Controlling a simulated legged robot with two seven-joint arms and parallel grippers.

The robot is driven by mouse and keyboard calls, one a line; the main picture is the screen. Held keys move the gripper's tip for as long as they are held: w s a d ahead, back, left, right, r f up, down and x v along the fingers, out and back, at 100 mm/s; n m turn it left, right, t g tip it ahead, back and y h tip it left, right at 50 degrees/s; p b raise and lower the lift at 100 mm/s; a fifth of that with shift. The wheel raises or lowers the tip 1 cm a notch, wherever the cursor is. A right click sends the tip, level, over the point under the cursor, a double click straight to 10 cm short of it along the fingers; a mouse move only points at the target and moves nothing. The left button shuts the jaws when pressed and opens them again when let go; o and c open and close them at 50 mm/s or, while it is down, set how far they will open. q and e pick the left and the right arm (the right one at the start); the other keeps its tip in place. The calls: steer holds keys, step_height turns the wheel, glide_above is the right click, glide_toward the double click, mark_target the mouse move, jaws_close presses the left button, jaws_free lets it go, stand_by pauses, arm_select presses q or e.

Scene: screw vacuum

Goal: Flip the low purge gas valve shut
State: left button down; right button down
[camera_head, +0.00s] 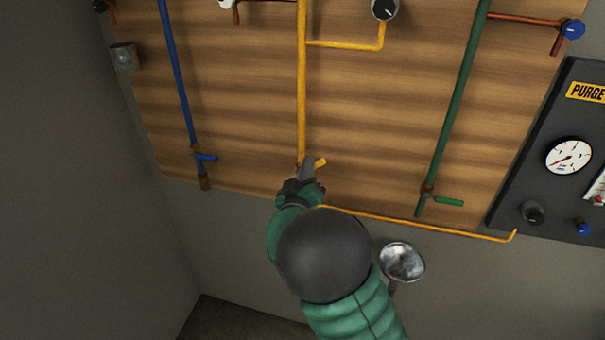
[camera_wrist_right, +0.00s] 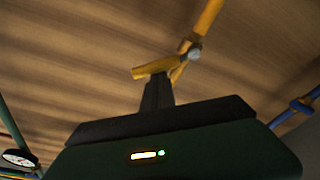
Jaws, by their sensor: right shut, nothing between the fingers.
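The low purge gas valve has a yellow handle (camera_head: 320,162) at the lower end of the vertical yellow pipe (camera_head: 302,95). The handle sticks out to the right, across the pipe, in the head view. In the right wrist view the yellow handle (camera_wrist_right: 152,69) lies just beyond my fingertips, beside a grey pivot. My right gripper (camera_head: 307,165) is shut and empty, with its tips at the handle; I cannot tell whether they touch it. The gripper hides the valve body in the head view. The right fingers also show in the wrist view (camera_wrist_right: 157,92). My left gripper is not in view.
A blue valve handle (camera_head: 206,157) is to the left and a green one (camera_head: 449,202) to the right. A yellow pipe (camera_head: 420,224) runs along the board's lower edge toward the dark PURGE panel (camera_head: 555,130). A round metal lamp-like object (camera_head: 402,262) is near my right arm.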

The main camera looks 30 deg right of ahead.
steer(key=f+m+b, duration=0.1)
steer(key=m+b, duration=0.1)
steer(key=s+d+f+m+b, duration=0.1)
steer(key=m+b, duration=0.1)
steer(key=d+f+m+g+h+b, duration=0.1)
steer(key=m+b, duration=0.2)
steer(key=shift+s+f, duration=0.2)
steer(key=shift+s, duration=0.15)
steer(key=shift+f, duration=0.15)
stand_by(0.3)
